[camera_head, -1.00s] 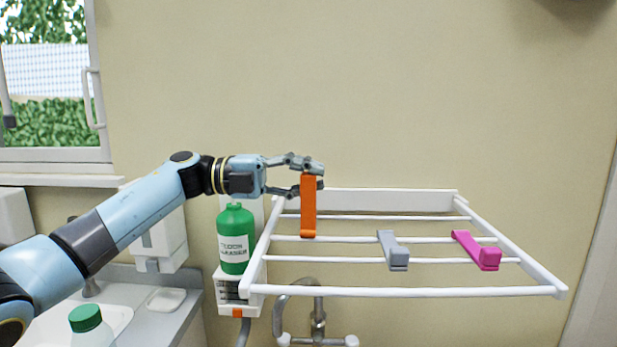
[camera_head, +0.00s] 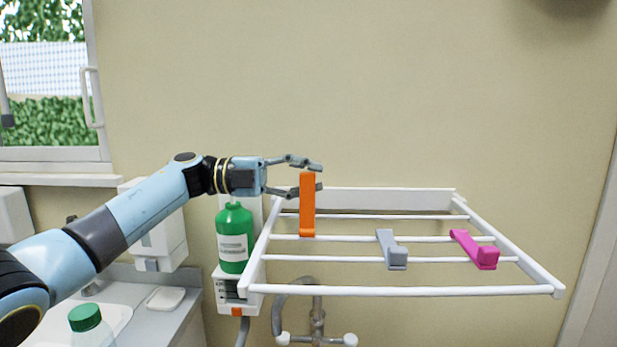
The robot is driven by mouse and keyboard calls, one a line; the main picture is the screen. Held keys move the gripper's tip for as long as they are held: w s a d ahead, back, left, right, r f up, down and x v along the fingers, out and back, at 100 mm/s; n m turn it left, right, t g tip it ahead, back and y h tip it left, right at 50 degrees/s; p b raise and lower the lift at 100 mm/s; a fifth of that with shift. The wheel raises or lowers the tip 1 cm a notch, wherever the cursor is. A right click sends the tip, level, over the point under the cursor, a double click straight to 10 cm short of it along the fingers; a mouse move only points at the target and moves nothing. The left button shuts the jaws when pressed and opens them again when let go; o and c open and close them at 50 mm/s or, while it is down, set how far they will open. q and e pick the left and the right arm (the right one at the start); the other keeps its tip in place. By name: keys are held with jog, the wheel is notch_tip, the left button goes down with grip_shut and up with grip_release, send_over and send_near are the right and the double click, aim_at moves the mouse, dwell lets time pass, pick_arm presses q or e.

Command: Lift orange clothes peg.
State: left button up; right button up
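The orange clothes peg (camera_head: 307,208) stands upright at the left part of the white drying rack, its lower end at a rack bar. My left gripper (camera_head: 319,177) reaches in from the left at the peg's top. Its upper finger passes just above the peg top, and its lower finger runs behind the peg's upper part. The fingers are apart, with a gap between their tips. Whether either finger touches the peg is not clear. My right gripper is out of view.
The white drying rack (camera_head: 400,291) also carries a grey peg (camera_head: 391,250) and a pink peg (camera_head: 475,250). A green bottle (camera_head: 234,240) stands left of the rack, below my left gripper. A tap (camera_head: 317,318) is underneath. The wall above is clear.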

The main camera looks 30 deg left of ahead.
pick_arm(q)
jog(key=o, duration=0.3)
jog(key=shift+o, duration=0.2)
jog(key=v, duration=1.2)
jog(key=shift+f, duration=0.1)
